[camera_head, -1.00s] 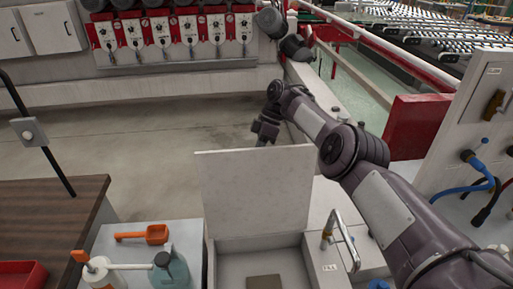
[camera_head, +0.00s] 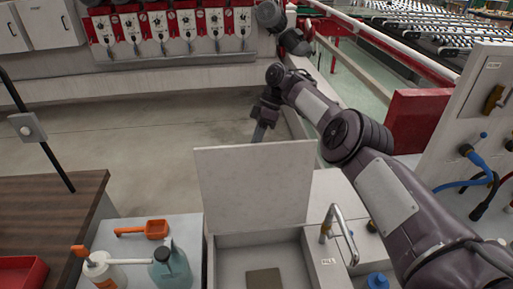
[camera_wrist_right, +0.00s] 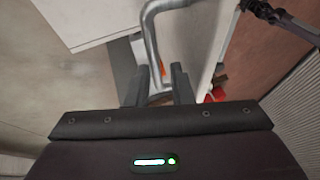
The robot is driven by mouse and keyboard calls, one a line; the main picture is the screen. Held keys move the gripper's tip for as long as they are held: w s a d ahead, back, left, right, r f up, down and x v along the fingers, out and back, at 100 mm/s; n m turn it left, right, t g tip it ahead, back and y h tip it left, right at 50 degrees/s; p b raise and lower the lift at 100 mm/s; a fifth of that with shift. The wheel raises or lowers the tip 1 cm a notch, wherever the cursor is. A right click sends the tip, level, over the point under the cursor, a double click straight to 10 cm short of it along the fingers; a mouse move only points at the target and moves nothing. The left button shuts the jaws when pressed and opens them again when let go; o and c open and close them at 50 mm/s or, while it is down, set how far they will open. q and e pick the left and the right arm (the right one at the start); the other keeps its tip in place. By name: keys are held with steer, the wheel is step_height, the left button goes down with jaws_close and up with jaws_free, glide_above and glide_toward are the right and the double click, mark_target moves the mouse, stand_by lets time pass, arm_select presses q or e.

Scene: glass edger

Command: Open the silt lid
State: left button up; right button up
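The silt lid (camera_head: 255,185) is a pale flat panel standing raised at the far side of an open box (camera_head: 230,239). A brownish block (camera_head: 264,279) shows inside the box. My right gripper (camera_head: 259,134) points down just beyond the lid's top edge in the head view, with nothing seen in it. In the right wrist view my right gripper (camera_wrist_right: 160,82) has its two dark fingers apart. A grey pipe shows beyond the fingers there, and I cannot tell its distance. My left gripper is out of view.
A curved metal tap (camera_head: 340,232) stands right of the box. On the left are an orange scoop (camera_head: 155,229), a grey-green bottle (camera_head: 170,267), a white bottle (camera_head: 104,270) and a wooden table (camera_head: 50,205). Open floor (camera_head: 140,135) lies beyond the lid.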

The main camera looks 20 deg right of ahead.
step_height(320, 180, up, 16)
steer(key=shift+r, duration=0.25)
steer(key=shift+f, duration=0.1)
stand_by(0.4)
